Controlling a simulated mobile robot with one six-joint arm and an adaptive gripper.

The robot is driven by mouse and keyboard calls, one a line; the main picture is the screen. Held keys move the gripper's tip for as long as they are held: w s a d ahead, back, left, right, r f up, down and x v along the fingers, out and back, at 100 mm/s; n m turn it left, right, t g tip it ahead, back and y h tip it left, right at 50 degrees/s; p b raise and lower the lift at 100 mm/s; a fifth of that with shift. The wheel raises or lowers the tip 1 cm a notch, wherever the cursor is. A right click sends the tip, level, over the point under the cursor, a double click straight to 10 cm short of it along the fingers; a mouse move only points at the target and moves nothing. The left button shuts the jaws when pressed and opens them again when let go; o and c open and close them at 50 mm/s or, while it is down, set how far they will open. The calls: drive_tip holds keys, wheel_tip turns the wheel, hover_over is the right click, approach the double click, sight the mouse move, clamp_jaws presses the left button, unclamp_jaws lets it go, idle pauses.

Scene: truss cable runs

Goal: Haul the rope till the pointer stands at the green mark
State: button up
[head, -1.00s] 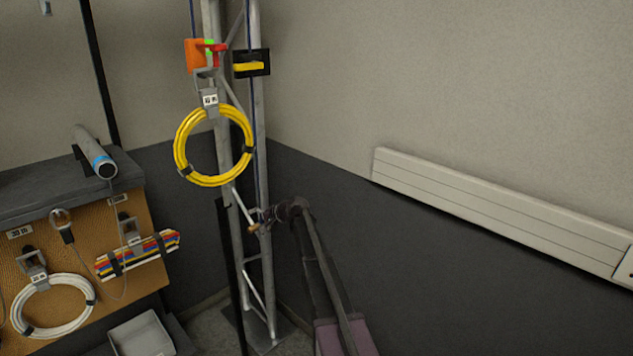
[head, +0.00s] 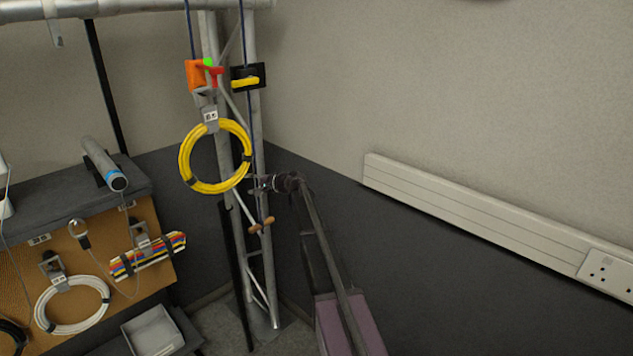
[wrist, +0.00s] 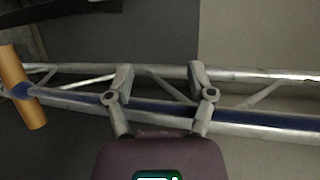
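The blue rope (head: 256,150) runs down beside the metal truss (head: 211,40) to a wooden toggle handle (head: 262,225). My gripper (head: 263,184) is at the rope, above the handle. In the wrist view its two fingers (wrist: 160,85) stand apart, with the rope (wrist: 160,111) crossing behind and between them; I cannot tell whether they touch it. The handle (wrist: 23,88) is at the left there, apart from the fingers. An orange block (head: 195,75) carries a green mark (head: 209,62) and a red pointer (head: 214,74); the red sits slightly below the green.
A black holder with a yellow lever (head: 245,82) is on the truss by the rope. A yellow cable coil (head: 185,165) hangs left of my gripper. A pegboard (head: 100,225) with cables stands left. White trunking (head: 470,212) runs along the right wall.

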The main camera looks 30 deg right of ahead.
drive_tip(key=s+a+r+p+v, duration=0.1)
drive_tip(key=p+v, duration=0.3)
drive_tip(key=v, duration=1.1)
drive_tip(key=d+f+n+t+h+b, duration=0.2)
drive_tip(key=d+f+n+h+b, duration=0.2)
drive_tip(key=d+h, duration=0.8)
drive_tip(key=shift+f+n+t+h, duration=0.25)
drive_tip(key=shift+n+t+h, duration=0.15)
drive_tip(key=shift+n+h, duration=0.85)
drive_tip(key=shift+s, duration=0.1)
